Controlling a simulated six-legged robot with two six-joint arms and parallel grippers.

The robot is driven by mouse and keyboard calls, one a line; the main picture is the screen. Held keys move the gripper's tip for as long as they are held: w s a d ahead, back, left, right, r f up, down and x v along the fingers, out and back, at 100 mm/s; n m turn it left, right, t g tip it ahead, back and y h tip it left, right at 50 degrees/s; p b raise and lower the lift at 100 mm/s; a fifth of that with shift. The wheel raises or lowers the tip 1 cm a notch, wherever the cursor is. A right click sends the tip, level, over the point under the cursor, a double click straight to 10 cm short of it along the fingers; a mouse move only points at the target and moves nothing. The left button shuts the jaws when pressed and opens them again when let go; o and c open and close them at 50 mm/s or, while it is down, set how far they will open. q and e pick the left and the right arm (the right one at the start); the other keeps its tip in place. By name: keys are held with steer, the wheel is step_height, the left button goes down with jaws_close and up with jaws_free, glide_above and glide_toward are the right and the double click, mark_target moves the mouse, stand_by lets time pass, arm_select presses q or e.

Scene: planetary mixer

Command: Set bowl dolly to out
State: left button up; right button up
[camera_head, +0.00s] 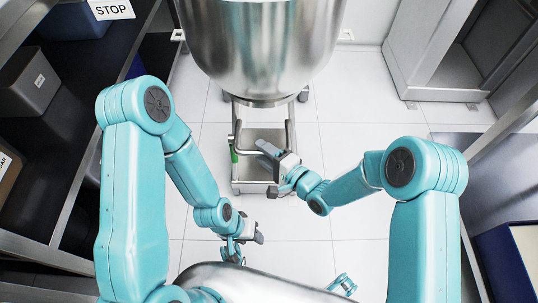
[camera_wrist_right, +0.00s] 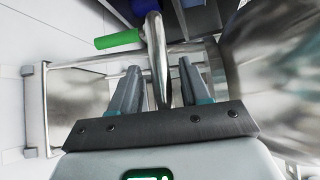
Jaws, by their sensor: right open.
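The large steel bowl (camera_head: 262,45) stands at the top middle of the head view, on a steel-framed dolly (camera_head: 250,187) low on the floor. My right gripper (camera_head: 266,147) is at the dolly's near side, over its handle. In the right wrist view my right gripper (camera_wrist_right: 160,88) is open. The dolly's curved steel handle bar (camera_wrist_right: 155,45) runs up between its two fingers, and I cannot tell if they touch it. A green grip (camera_wrist_right: 118,40) shows to the left of the bar. My left gripper (camera_head: 245,238) hangs low in the middle, away from the dolly; its jaws are unclear.
A dark shelf with a grey bin (camera_head: 28,82) and a blue bin marked STOP (camera_head: 72,20) lines the left side. A grey metal cabinet (camera_head: 425,55) stands at the upper right. White tiled floor (camera_head: 350,110) is clear right of the dolly.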

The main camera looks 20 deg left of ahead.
steer(key=p+v, duration=0.3)
steer(key=v, duration=1.3)
steer(key=shift+d+p, duration=0.15)
steer(key=shift+p, duration=0.2)
steer(key=shift+s, duration=0.1)
